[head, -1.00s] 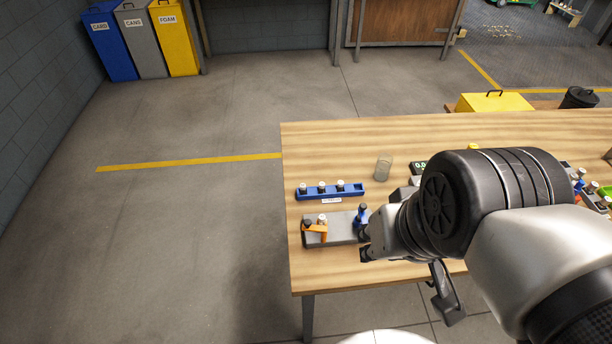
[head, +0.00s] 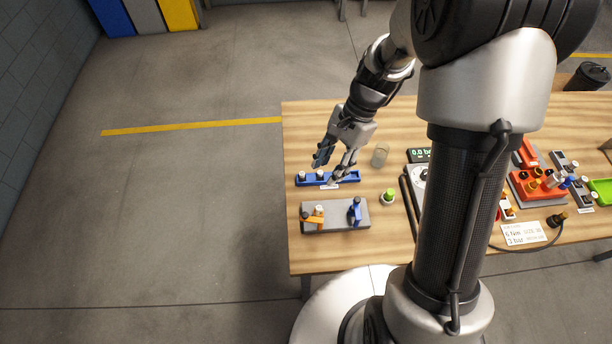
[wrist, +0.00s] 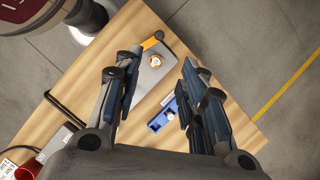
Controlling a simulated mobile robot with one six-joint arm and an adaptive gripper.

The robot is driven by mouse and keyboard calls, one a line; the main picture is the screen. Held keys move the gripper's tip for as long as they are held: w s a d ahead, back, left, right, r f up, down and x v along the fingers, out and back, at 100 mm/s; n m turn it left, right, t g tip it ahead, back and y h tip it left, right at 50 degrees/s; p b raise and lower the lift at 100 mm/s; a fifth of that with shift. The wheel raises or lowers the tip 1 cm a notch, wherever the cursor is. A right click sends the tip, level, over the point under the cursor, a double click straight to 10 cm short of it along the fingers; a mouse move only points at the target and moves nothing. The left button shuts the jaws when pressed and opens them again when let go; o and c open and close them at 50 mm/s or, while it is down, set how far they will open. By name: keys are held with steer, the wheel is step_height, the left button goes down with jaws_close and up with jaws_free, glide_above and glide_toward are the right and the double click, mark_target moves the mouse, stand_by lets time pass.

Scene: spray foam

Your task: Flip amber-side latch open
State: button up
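A grey block (head: 340,222) sits on the table near its left front edge. An amber latch (head: 312,219) is at its left end, with a dark knob and a pale-topped round piece beside it. A blue latch (head: 355,210) stands upright at the right end. In the wrist view the amber latch (wrist: 150,43) shows at the block's upper end, beside a round white-and-amber top (wrist: 155,61). The blue latch is not clearly visible there. My gripper (head: 329,171) is open and empty above the blue rack, behind the grey block; its spread fingers frame the wrist view (wrist: 160,90).
A blue rack (head: 348,178) with white-capped pieces lies behind the block. A glass jar (head: 380,155) and a green-ringed piece (head: 388,197) stand to the right. A gauge display (head: 419,155), black rods and red fixtures fill the right side. The table's left edge is close.

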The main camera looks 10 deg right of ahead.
mark_target(305, 214)
steer(key=b+x, duration=0.3)
steer(key=x, duration=1.4)
steer(key=shift+s+f, duration=0.15)
steer(key=shift+f, duration=0.05)
steer(key=shift+c, duration=0.4)
jaws_close()
